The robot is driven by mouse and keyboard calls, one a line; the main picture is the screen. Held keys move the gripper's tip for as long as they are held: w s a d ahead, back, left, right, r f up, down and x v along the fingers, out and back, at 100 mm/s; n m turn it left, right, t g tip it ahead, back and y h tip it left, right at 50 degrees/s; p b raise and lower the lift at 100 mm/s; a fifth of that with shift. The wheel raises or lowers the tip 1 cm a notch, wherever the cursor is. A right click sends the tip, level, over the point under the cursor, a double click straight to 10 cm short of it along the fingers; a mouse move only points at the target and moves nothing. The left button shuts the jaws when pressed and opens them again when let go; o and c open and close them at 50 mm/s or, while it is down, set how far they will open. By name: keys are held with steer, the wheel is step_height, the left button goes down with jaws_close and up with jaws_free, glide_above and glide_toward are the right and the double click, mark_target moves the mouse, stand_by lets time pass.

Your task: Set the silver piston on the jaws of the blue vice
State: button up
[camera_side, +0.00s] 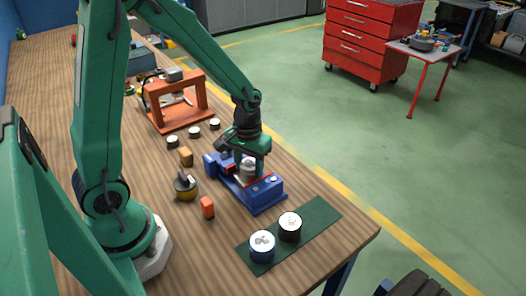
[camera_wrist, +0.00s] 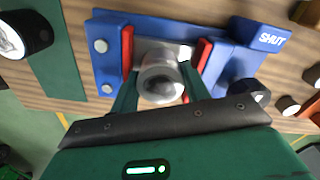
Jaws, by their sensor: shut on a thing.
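The blue vice (camera_side: 262,196) stands on the wooden bench below my gripper (camera_side: 250,168). The silver piston (camera_side: 247,165) is between my fingers, and my gripper is shut on it. In the wrist view the piston (camera_wrist: 161,78) shows its round end, in the gap between the two red jaws (camera_wrist: 127,48) of the vice (camera_wrist: 104,28). My fingers partly hide its sides. I cannot tell whether its underside touches the vice. A blue block on the vice reads "SHUT".
A green mat (camera_side: 318,212) in front of the vice holds a blue-sided piston (camera_side: 262,245) and a black-sided piston (camera_side: 290,226). An orange press frame (camera_side: 178,103) stands behind.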

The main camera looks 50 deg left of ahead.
steer(key=o, duration=1.1)
steer(key=shift+c, duration=0.2)
steer(key=shift+d, duration=0.1)
steer(key=shift+c, duration=1.4)
steer(key=shift+r, duration=0.2)
